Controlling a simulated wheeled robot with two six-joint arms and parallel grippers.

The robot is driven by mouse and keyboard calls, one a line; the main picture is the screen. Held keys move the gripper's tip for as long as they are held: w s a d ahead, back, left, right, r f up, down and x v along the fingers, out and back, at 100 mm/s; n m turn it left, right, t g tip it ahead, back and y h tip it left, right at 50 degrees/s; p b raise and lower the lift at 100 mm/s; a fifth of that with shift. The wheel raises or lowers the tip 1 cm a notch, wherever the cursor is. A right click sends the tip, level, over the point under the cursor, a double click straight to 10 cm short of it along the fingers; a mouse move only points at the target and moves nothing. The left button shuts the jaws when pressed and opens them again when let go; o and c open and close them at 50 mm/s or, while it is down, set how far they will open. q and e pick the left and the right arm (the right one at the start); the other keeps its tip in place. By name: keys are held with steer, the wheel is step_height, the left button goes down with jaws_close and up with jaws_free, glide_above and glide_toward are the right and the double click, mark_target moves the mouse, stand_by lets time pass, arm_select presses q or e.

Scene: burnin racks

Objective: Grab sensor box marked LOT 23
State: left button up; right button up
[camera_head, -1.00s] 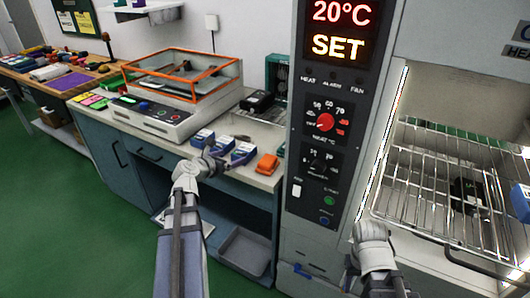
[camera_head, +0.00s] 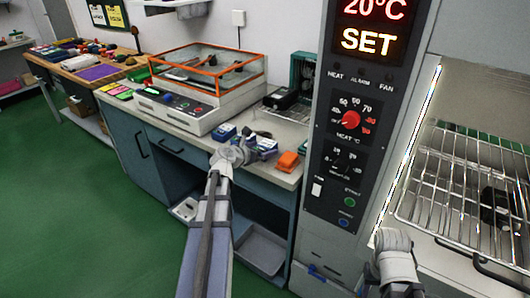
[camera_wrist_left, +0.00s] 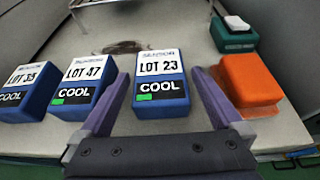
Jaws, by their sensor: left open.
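The blue sensor box marked LOT 23 (camera_wrist_left: 162,85) stands upright in the middle of the left wrist view, with a white label, a black COOL band and a small green patch. In the head view it is the rightmost blue box (camera_head: 267,145) on the bench, partly behind my left gripper (camera_head: 236,155).
Blue boxes marked LOT 47 (camera_wrist_left: 84,85) and LOT 35 (camera_wrist_left: 27,92) stand to the left. An orange block (camera_wrist_left: 247,88) is close on the right, with a green box (camera_wrist_left: 234,34) behind it. The oven column (camera_head: 348,170) stands right of the bench.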

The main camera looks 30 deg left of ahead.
arm_select(q)
steer(key=shift+x, duration=1.05)
steer(key=c, duration=1.4)
steer(key=shift+r, duration=0.15)
